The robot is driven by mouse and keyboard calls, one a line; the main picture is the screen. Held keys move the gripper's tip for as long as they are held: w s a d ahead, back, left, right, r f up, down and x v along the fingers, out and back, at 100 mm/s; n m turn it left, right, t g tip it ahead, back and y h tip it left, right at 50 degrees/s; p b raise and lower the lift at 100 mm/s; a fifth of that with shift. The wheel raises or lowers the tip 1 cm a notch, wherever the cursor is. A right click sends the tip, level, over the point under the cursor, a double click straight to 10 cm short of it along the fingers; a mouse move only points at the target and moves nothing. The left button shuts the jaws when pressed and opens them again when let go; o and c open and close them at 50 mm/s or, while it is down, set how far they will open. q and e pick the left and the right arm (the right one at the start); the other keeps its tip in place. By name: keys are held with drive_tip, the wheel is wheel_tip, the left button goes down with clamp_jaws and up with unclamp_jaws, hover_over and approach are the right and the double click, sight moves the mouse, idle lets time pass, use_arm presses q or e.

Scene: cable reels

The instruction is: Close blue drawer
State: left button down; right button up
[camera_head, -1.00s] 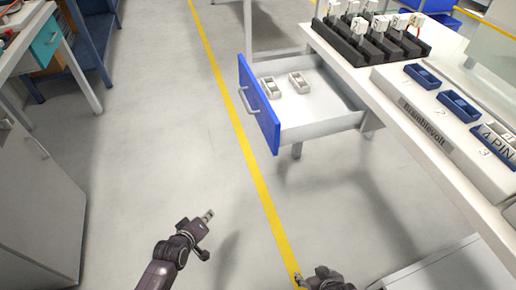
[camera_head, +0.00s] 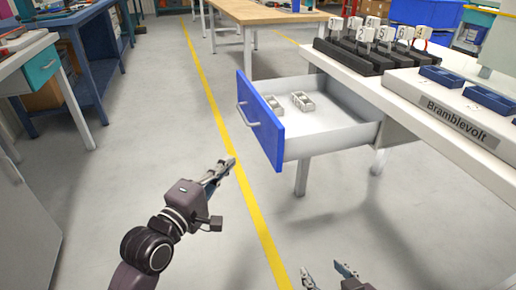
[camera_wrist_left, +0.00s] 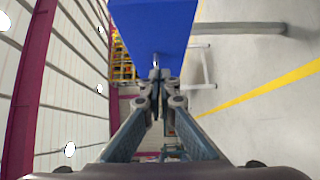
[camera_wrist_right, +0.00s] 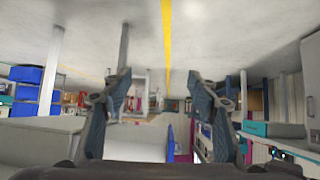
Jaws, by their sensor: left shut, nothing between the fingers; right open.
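The blue drawer (camera_head: 262,122) hangs open under the white workbench, its blue front standing out to the left with a light bar handle. Two small pale parts (camera_head: 303,102) lie inside its white tray. My left gripper (camera_head: 228,163) is shut and empty, below and left of the drawer front. In the left wrist view the blue front (camera_wrist_left: 150,35) lies beyond the closed fingers (camera_wrist_left: 156,78); whether they touch it is unclear. My right gripper (camera_head: 325,272) is open and empty at the bottom of the head view, with its spread fingers (camera_wrist_right: 168,85) in the right wrist view.
The white workbench (camera_head: 395,95) carries a dark rack of numbered connectors (camera_head: 372,50) and a panel marked Bramblevolt (camera_head: 455,118). A wooden table (camera_head: 262,12) stands behind. At left is a bench with a teal drawer (camera_head: 42,67). Grey floor with a yellow line lies open between.

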use_arm(q)
drive_tip(key=b, duration=0.2)
approach(265, 136)
drive_tip(key=w+a, duration=0.2)
drive_tip(key=w, duration=0.1)
drive_tip(key=d, duration=0.1)
drive_tip(key=w+d, duration=0.1)
drive_tip(key=d+b, duration=0.1)
drive_tip(key=d, duration=0.1)
drive_tip(key=shift+w, duration=0.4)
drive_tip(key=shift+w+d, duration=0.1)
drive_tip(key=shift+d, duration=0.25)
use_arm(e)
drive_tip(key=w+a+r+t+y, duration=0.1)
drive_tip(key=r+t, duration=0.3)
drive_tip(key=r, duration=0.4)
drive_tip(key=w+a+r+t+y, duration=0.2)
drive_tip(key=w+r+t, duration=0.2)
drive_tip(key=r, duration=0.5)
drive_tip(key=shift+w+a+r+t, duration=0.2)
drive_tip(key=shift+a+t, duration=0.15)
drive_tip(key=shift+t, duration=0.35)
